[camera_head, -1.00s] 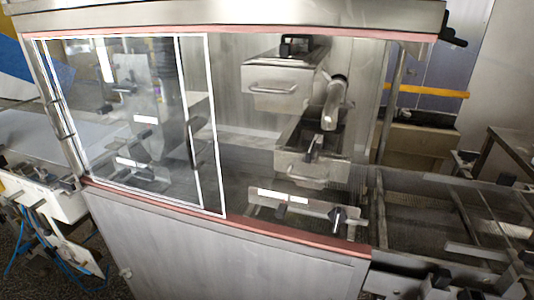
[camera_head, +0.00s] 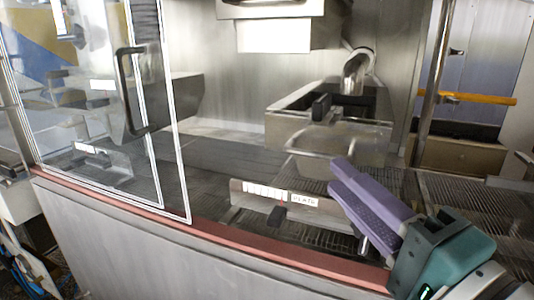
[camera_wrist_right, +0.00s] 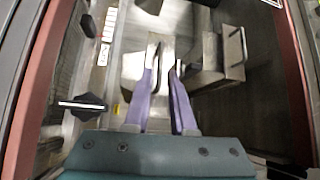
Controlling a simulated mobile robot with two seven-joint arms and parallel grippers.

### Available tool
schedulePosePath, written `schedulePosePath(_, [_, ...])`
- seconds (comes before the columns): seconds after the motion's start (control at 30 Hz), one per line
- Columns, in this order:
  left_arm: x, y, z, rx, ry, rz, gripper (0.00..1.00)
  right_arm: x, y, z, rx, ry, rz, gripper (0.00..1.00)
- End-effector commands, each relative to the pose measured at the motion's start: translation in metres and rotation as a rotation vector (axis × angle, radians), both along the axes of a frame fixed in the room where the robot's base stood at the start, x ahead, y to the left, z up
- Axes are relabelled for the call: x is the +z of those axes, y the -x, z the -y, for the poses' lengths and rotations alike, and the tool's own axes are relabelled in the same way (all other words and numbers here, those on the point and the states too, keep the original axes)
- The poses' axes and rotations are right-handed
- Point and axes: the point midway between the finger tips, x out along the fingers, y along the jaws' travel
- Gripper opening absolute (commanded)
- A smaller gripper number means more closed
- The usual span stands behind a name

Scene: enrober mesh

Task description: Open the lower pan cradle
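The lower pan cradle (camera_head: 290,129) is a metal box with a loop handle (camera_head: 322,160) on its front and a black knob (camera_head: 321,106) at its rim. It sits inside the enrober, below the upper pan (camera_head: 273,36). My right gripper (camera_head: 338,175) has purple fingers, parted by a narrow gap and empty. It is in front of the cradle, low and to the right of the handle in the head view. In the right wrist view the fingers (camera_wrist_right: 161,50) point toward the pans; contact with the handle cannot be told. My left gripper is out of view.
A sliding glass panel (camera_head: 105,100) with a black handle covers the left of the opening. A red sill (camera_head: 260,245) runs along the front edge. A labelled metal bracket (camera_head: 272,201) stands on the mesh behind it. A post (camera_head: 433,80) stands at the right.

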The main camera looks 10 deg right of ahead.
Motion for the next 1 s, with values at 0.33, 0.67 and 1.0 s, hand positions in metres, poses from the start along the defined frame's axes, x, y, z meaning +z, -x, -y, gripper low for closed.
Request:
schedulePosePath(0.33, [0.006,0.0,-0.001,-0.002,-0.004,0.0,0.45,0.008,-0.058,-0.012,0.001,0.002,0.001,0.23])
schedulePosePath(0.67, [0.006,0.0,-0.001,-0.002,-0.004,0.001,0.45,0.009,-0.069,-0.015,0.001,0.003,-0.001,0.23])
schedulePosePath(1.0, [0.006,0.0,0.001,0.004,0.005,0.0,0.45,0.009,-0.069,-0.014,0.001,0.004,0.0,0.0])
